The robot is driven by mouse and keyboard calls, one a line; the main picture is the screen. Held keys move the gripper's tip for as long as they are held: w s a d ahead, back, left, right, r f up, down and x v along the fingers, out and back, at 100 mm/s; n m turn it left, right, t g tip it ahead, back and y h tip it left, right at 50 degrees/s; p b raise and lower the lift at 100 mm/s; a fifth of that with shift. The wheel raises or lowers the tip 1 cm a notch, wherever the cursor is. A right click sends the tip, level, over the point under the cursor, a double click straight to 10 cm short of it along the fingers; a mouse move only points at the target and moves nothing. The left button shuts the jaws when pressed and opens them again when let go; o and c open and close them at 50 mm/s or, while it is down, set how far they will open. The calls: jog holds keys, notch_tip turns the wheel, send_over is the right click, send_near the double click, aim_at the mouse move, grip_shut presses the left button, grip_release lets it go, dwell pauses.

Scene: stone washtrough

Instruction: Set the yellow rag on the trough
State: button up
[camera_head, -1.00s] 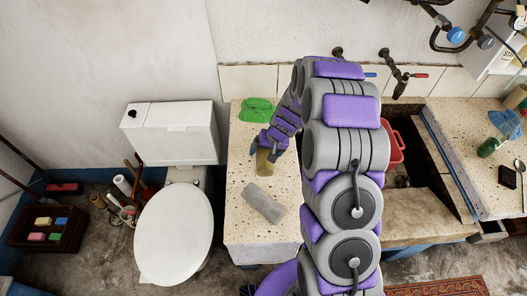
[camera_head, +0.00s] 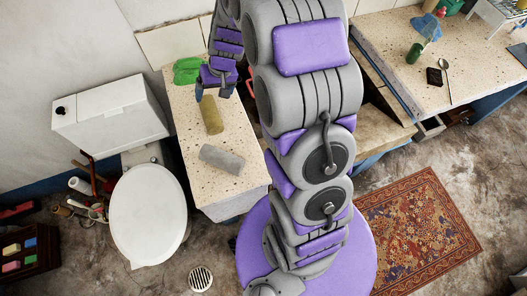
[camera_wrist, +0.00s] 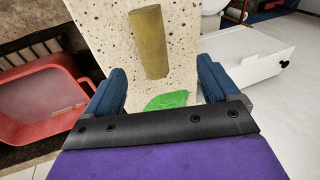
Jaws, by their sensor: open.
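The yellow rag (camera_head: 211,115) is an olive-yellow roll lying on the speckled stone top of the trough (camera_head: 190,128), left of my arm. It also shows in the wrist view (camera_wrist: 148,42), ahead of the fingers and apart from them. My gripper (camera_head: 215,88) is open and empty just beyond the rag's far end. In the wrist view, its two blue fingers (camera_wrist: 160,90) stand wide apart with nothing between them.
A grey roll (camera_head: 222,159) lies near the rag. A green cloth (camera_head: 187,70) lies behind it, and shows below the rag in the wrist view. A red basin (camera_wrist: 35,110) is at the left there. A toilet (camera_head: 147,215) stands left of the trough. A patterned rug (camera_head: 415,235) lies right.

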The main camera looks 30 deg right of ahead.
jog(key=s+a+r+n+g, duration=0.1)
jog(key=s+a+r, duration=0.1)
jog(key=s+r, duration=0.4)
jog(key=s+a+r+g, duration=0.1)
jog(key=s+a+r, duration=0.25)
jog(key=s, duration=0.45)
jog(key=s+d+r+h, duration=0.1)
jog(key=s+r, duration=0.1)
jog(key=s, duration=0.8)
jog(key=s+d+r+n+g+h, duration=0.1)
jog(key=s+r+h, duration=0.1)
jog(key=s, duration=0.9)
jog(key=shift+s+d+r+g, duration=0.3)
jog(key=shift+d+r, duration=0.1)
jog(key=shift+r, duration=0.2)
